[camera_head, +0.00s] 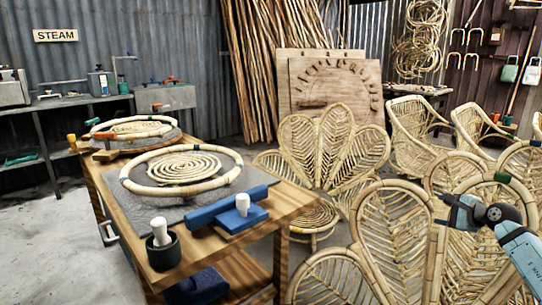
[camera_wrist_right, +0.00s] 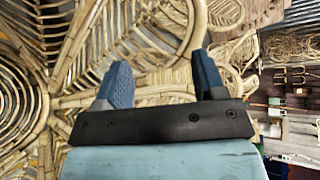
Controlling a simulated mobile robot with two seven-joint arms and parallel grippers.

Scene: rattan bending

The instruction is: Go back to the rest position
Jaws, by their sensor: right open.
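My right gripper (camera_head: 455,211) is at the right of the head view, in front of the rattan chairs. In the right wrist view its two blue fingers (camera_wrist_right: 161,80) stand apart with nothing between them. Rattan chair frames fill the background behind the fingers. I cannot tell whether the gripper touches a chair. My left gripper does not show in either view.
Rattan chairs (camera_head: 335,150) crowd the right side. Grey floor (camera_head: 50,250) is clear at far left.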

